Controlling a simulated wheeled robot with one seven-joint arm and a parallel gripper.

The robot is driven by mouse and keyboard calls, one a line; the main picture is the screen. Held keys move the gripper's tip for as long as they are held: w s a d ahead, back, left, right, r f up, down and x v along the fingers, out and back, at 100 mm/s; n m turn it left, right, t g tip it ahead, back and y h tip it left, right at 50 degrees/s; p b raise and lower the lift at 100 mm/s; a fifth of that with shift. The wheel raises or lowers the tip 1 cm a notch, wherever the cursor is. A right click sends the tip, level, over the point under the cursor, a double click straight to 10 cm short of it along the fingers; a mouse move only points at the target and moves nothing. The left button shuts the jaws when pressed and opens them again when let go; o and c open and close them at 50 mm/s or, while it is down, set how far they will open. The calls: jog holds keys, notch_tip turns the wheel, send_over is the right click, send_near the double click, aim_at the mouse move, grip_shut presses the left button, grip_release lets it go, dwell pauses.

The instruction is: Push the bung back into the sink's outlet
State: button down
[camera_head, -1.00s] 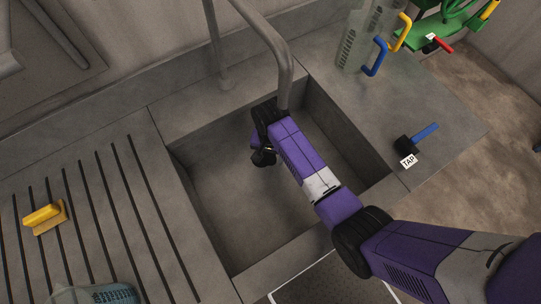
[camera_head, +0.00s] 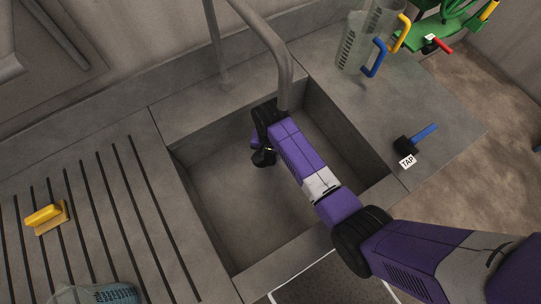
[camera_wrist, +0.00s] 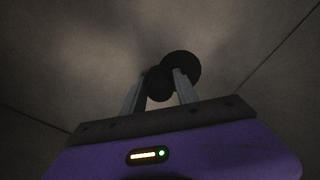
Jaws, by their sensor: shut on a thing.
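In the wrist view my gripper (camera_wrist: 160,82) is shut on a small black rounded thing, the bung (camera_wrist: 158,84), held between its two grey fingertips. Just beyond it and a little to the right is a larger dark round shape (camera_wrist: 184,66), which looks like the sink's outlet. The two overlap in this view, and I cannot tell whether they touch. In the head view my arm reaches down into the grey sink (camera_head: 225,205). The fingertips, the bung and the outlet are hidden there behind my wrist.
A grey spout (camera_head: 284,75) arches over the sink close to my wrist. A blue lever labelled TAP (camera_head: 424,134) is on the right counter, with clear jugs (camera_head: 352,50) behind. A yellow brush (camera_head: 45,217) lies on the ribbed drainer at left. The sink's left floor is clear.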

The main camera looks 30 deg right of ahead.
jog(key=shift+r, duration=0.15)
notch_tip(320, 180, up, 5)
jog(key=p, duration=0.5)
jog(key=shift+f, duration=0.2)
